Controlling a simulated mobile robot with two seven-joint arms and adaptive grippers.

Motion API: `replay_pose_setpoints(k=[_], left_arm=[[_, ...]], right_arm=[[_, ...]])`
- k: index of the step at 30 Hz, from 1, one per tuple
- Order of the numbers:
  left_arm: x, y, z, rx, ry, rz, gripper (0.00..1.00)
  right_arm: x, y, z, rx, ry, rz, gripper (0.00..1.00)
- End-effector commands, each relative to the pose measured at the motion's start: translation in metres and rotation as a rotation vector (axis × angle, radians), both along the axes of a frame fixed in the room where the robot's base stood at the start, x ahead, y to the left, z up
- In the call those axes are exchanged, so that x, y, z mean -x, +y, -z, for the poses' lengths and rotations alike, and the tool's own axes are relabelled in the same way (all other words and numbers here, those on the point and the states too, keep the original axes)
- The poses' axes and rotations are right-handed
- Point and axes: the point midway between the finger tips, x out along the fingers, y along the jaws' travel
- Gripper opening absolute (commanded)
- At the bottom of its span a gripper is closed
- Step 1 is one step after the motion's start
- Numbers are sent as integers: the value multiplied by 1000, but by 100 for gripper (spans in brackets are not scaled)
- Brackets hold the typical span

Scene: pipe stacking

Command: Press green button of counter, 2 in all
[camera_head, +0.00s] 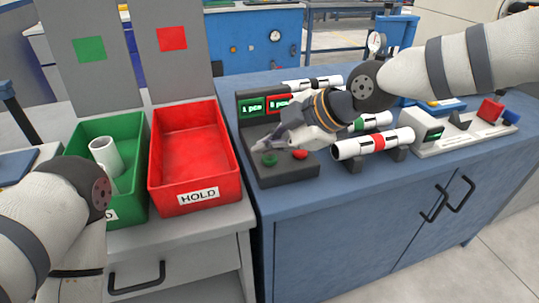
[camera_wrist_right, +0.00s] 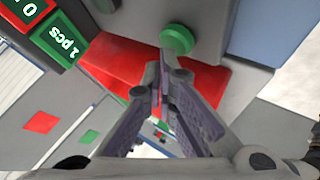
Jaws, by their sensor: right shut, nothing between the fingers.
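The counter (camera_head: 285,172) is a dark box on the blue bench, with a green display (camera_head: 252,107) and a red display (camera_head: 278,103) at its back. In the right wrist view the green button (camera_wrist_right: 177,39) lies just beyond the fingertips (camera_wrist_right: 163,58); contact is not visible. My left gripper is not in view.
A green bin (camera_head: 132,192) with a white pipe (camera_head: 104,155) and a red HOLD bin (camera_head: 193,160) stand left of the counter. A pipe with a red band (camera_head: 374,143) lies on supports to the right. A white device (camera_head: 465,137) sits further right.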

Motion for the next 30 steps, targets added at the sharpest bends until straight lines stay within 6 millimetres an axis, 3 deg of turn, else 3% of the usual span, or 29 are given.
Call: replay_pose_setpoints(k=[30], left_arm=[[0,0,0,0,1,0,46]], right_arm=[[0,0,5,1,1,0,0]])
